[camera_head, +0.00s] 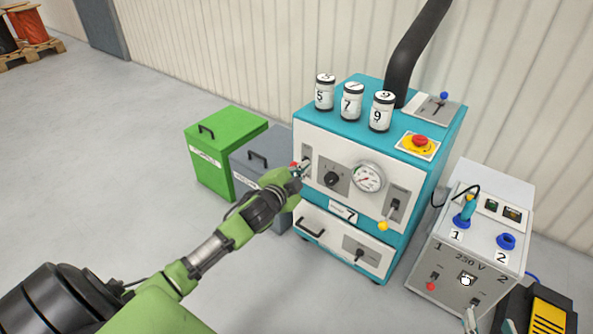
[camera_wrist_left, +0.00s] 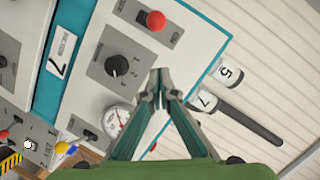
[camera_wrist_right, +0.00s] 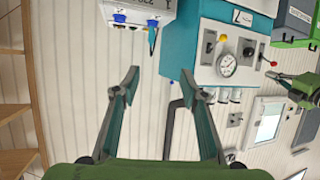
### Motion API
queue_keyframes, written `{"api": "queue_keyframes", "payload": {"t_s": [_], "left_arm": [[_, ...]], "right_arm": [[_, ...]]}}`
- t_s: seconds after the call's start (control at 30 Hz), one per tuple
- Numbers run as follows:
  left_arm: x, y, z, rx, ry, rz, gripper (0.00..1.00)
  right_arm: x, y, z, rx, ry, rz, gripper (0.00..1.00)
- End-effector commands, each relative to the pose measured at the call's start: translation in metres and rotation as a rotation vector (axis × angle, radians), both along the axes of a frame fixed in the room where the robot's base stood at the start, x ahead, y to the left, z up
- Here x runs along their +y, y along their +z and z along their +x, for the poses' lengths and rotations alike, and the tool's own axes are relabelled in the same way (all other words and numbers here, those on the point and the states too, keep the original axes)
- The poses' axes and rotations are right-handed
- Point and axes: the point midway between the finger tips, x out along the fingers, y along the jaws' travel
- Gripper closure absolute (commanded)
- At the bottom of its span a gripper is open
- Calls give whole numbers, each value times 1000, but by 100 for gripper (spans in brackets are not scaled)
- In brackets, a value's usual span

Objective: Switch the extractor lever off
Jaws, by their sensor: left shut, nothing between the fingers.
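The teal machine (camera_head: 345,140) carries several levers; I cannot read which label says extractor. A red-ball lever (camera_wrist_left: 155,20) is at the left of its front panel, and shows in the right wrist view (camera_wrist_right: 272,63). A yellow-ball lever (camera_head: 383,225) hangs down at the panel's right. A blue-ball lever (camera_head: 443,96) stands on top beside the black duct. My left gripper (camera_head: 302,167) is shut and empty, close to the panel's left side near the red-ball lever; contact is unclear. In its wrist view the fingertips (camera_wrist_left: 161,75) lie beside the black knob (camera_wrist_left: 119,66). My right gripper (camera_wrist_right: 161,78) is open and empty.
Numbered canisters (camera_head: 352,103) and a red stop button (camera_head: 420,141) are on the machine's top. A gauge (camera_head: 368,177) is mid-panel. Green (camera_head: 225,150) and grey (camera_head: 250,165) bins stand left. A grey power unit (camera_head: 475,230) stands right.

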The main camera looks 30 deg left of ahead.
Motion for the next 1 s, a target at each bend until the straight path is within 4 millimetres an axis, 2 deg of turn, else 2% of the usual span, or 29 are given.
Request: {"api": "queue_keyframes", "payload": {"t_s": [0.17,0.4,0.5,0.7,1.0], "left_arm": [[4,-7,22,0,1,0,100],[24,-22,19,2,1,2,100],[29,-26,19,2,0,1,100],[34,-28,19,2,0,0,100],[35,-28,19,2,-1,-1,100]], "right_arm": [[9,33,15,-169,11,41,60],[17,80,24,-380,24,95,60],[19,94,24,-442,28,110,60],[20,109,23,-505,32,127,60],[21,110,23,-511,32,129,60]]}}
